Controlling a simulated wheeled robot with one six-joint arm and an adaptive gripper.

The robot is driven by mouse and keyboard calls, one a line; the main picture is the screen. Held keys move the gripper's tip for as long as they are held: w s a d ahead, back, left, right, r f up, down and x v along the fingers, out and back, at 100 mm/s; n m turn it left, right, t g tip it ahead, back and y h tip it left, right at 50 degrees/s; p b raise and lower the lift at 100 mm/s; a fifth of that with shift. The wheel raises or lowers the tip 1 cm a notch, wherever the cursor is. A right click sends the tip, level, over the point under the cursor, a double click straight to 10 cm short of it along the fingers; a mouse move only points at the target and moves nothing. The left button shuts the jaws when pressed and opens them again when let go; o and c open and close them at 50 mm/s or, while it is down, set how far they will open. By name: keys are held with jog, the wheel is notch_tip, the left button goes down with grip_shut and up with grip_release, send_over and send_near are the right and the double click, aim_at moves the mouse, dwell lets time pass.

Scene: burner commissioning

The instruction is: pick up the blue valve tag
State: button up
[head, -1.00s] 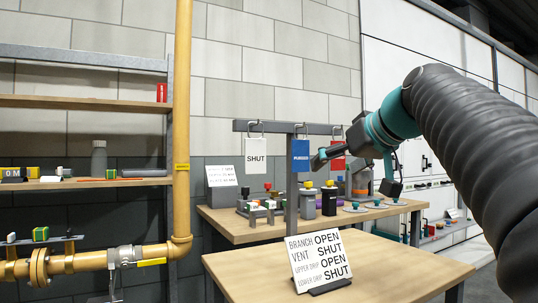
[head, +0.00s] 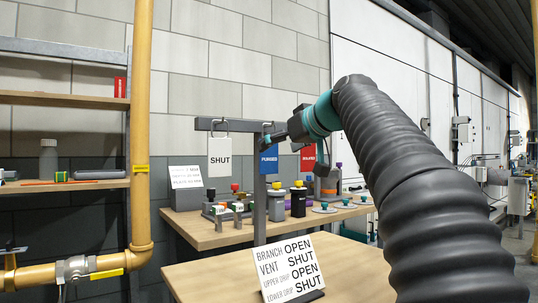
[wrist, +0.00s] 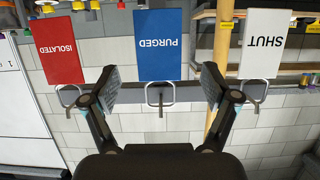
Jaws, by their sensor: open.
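The blue valve tag (head: 268,158), marked PURGED, hangs by a wire loop from a dark rail. In the wrist view the blue tag (wrist: 158,46) appears upside down, ahead of my gripper and between the directions of its two fingers. My gripper (wrist: 157,88) is open and empty, with its fingers spread on either side of the tag's loop. In the head view my gripper (head: 284,136) is beside the blue tag's upper right. From these views I cannot tell the exact gap between fingers and tag.
A white SHUT tag (head: 219,157) and a red ISOLATED tag (wrist: 58,50) hang on either side of the blue one. The rail (head: 240,125) stands on a post. A label board (head: 289,268) stands on the front table (head: 190,275). Bottles and valves crowd the bench behind.

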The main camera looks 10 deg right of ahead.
aim_at(270, 153)
jog(key=shift+x, duration=2.7)
jog(key=shift+d, duration=0.1)
jog(key=shift+c, duration=0.2)
jog(key=c, duration=0.9)
